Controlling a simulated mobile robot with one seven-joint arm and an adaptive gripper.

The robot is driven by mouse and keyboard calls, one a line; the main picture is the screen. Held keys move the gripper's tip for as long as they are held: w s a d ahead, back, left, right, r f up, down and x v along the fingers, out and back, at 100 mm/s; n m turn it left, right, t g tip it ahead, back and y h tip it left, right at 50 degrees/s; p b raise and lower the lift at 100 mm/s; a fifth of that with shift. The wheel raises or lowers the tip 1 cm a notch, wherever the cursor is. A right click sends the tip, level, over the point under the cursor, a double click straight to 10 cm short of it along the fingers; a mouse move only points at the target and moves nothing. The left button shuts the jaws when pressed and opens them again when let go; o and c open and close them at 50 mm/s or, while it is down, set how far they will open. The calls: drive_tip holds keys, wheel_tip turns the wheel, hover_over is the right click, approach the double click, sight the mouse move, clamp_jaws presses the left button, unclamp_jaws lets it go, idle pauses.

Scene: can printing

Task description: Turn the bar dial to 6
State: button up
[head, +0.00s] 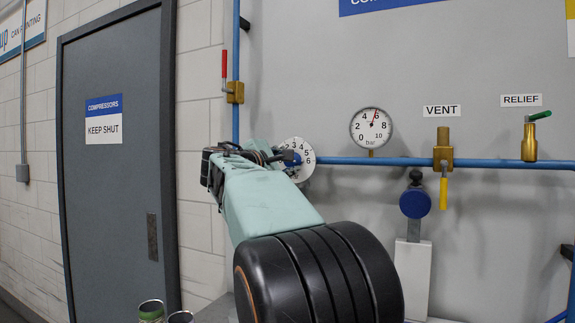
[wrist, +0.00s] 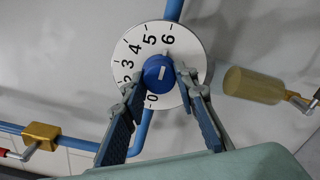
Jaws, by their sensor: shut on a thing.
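The dial is a white disc (wrist: 133,50) numbered up to 6, with a blue knob (wrist: 158,73) at its centre. In the wrist view my gripper (wrist: 160,82) has one finger on each side of the knob and is shut on it. A short pale mark shows on the knob's face; which number it points to is hard to tell. The 6 is at the upper right of the disc, and the fingers hide part of its lower rim. In the head view the dial (head: 305,158) is on the wall pipe, partly behind my gripper (head: 282,156).
Further right are a yellow-handled vent valve (head: 443,158) and a green-handled relief valve (head: 530,137). A red-handled valve (head: 235,92) is up left. Cans (head: 151,311) stand at the bottom.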

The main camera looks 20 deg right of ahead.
drive_tip(key=o, duration=1.2)
drive_tip(key=shift+c, duration=0.2)
drive_tip(key=v, duration=1.2)
